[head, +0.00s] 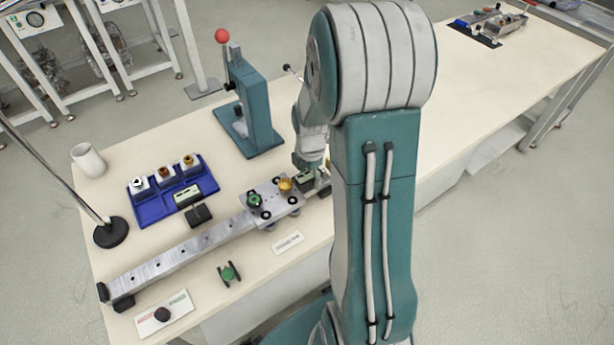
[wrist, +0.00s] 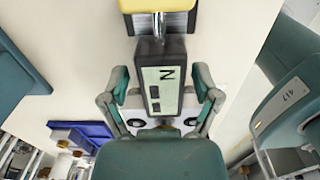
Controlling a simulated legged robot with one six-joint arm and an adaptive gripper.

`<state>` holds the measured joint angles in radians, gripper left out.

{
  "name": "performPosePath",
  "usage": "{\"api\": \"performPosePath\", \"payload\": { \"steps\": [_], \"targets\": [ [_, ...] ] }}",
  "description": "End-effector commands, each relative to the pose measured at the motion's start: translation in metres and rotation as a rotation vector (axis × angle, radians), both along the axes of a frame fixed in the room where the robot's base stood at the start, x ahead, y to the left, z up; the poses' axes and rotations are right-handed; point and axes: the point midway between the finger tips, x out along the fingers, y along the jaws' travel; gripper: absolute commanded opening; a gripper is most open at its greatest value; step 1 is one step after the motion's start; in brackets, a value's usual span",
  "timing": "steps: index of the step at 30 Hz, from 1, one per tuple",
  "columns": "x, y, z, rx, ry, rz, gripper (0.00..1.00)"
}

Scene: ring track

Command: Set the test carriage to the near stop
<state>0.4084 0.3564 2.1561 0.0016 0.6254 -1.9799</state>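The test carriage (head: 262,212), a pale plate with dark round pads and a green and a brass-coloured part on top, sits on the metal rail (head: 185,253) toward its right end. The rail's left end has a black stop block (head: 122,301); its right end is hidden behind my arm. My gripper (wrist: 161,83) points down just right of the carriage. In the wrist view its two fingers are spread either side of a dark gauge (wrist: 175,49) with a pale display, with narrow gaps showing. A silver rod joins the gauge to a yellow-topped block (wrist: 160,5).
A blue tray (head: 150,217) with several small blocks, a small display on a stand (head: 199,215) and a teal press with a red knob (head: 259,125) stand behind the rail. A green-knobbed part (head: 229,273) and a marked card (head: 180,309) lie in front.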

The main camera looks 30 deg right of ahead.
Motion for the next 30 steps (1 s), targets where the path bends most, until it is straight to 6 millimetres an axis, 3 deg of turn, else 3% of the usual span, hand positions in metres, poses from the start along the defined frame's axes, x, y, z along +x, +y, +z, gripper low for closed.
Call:
{"api": "performPosePath", "payload": {
  "steps": [9,13,24,30],
  "targets": [
    [0.0,0.004,0.0,-0.001,0.002,0.001,0.86],
    [0.0,0.003,0.009,-0.001,0.001,0.001,0.86],
    [0.001,0.0,0.083,-0.001,-0.002,0.0,0.86],
    [0.001,-0.001,0.111,0.001,0.001,0.0,0.86]
  ]
}}
